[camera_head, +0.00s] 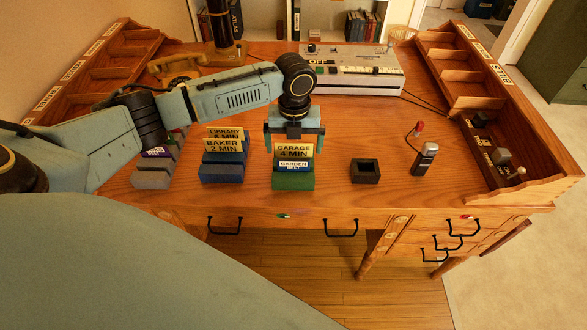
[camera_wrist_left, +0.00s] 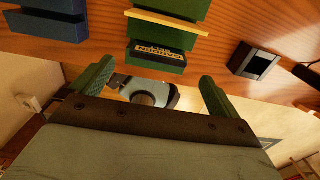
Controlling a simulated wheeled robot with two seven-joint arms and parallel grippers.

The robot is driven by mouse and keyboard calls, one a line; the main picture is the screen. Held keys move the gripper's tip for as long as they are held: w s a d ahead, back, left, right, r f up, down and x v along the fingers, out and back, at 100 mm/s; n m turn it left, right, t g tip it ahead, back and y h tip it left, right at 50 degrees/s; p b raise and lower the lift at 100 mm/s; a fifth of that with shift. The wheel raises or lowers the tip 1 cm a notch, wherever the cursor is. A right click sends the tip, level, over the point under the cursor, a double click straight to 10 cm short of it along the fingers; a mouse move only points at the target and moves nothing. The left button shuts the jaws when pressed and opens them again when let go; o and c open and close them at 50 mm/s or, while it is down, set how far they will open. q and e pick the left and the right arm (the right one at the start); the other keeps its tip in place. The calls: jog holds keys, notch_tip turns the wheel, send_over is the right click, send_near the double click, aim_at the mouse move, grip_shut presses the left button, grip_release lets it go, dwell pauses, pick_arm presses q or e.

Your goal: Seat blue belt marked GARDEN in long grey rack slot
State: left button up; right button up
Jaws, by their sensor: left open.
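The belt marked GARDEN (camera_head: 293,165) stands in the green rack (camera_head: 293,183), in front of the yellow GARAGE 4 MIN card (camera_head: 294,150). Its label looks white with blue edging. A GARDEN label also shows in the left wrist view (camera_wrist_left: 158,50), below a yellow strip. My left gripper (camera_head: 294,137) is open just above and behind these cards. In the wrist view its green fingers (camera_wrist_left: 155,88) are apart with nothing held between them. The long grey rack (camera_head: 153,180) is at the left, partly hidden by my left arm, with a purple-labelled card (camera_head: 156,152) in it. My right gripper is out of view.
A blue rack (camera_head: 222,174) with yellow LIBRARY and BAKER cards stands between the grey and green racks. A dark square holder (camera_head: 365,171) and a small device (camera_head: 425,157) are to the right. A grey switch console (camera_head: 350,70) is behind. Bare desk separates the racks.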

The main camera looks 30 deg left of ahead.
aim_at(293, 159)
pick_arm(q)
jog(key=shift+f+b, duration=0.3)
jog(key=shift+f, duration=2.85)
jog(key=shift+a, duration=0.1)
jog(key=shift+c, duration=0.4)
jog(key=shift+r, duration=0.1)
jog(key=c, duration=0.9)
